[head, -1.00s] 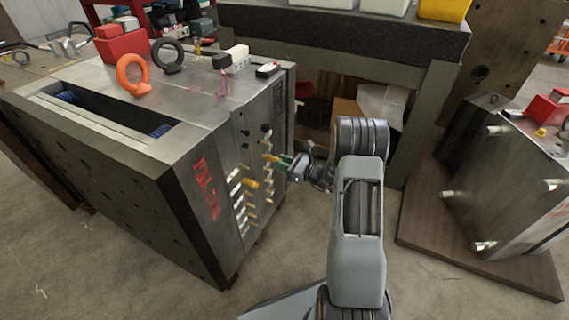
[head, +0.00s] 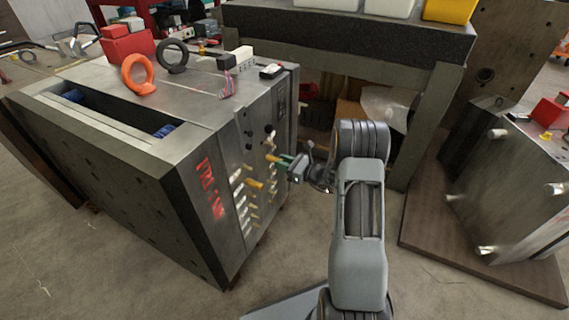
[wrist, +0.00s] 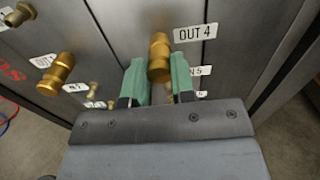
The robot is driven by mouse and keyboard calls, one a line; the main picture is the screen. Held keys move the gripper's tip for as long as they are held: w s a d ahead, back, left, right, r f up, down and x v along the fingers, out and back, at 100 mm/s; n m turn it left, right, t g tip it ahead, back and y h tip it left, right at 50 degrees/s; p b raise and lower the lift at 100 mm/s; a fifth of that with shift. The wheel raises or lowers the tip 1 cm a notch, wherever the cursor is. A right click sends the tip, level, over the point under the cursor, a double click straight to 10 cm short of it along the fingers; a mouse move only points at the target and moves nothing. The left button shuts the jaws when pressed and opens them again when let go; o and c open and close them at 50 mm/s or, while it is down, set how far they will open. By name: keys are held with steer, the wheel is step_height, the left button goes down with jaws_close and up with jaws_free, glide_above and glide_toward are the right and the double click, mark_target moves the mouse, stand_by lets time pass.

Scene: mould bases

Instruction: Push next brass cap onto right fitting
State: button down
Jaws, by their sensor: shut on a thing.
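My gripper (wrist: 159,80) has green fingertips and is shut on a brass cap (wrist: 159,52) in the wrist view. The cap is close to the mould face beside the OUT 4 label (wrist: 195,33); the fitting behind it is hidden, so I cannot tell how far on it is. A second brass cap (wrist: 56,74) sits on the face to the left. In the head view my gripper (head: 286,161) reaches the right side of the steel mould base (head: 185,190), with the held cap (head: 271,158) at the upper part of the fitting rows.
Bare fittings (wrist: 20,14) show on the face in the wrist view. More fittings (head: 241,200) run down the mould side in the head view. An orange lifting ring (head: 135,73) stands on top. A workbench (head: 345,38) is behind; a second mould (head: 510,190) stands at right.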

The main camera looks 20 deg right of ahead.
steer(key=shift+c, duration=2.4)
jaws_free()
steer(key=v, duration=0.7)
steer(key=shift+p, duration=0.45)
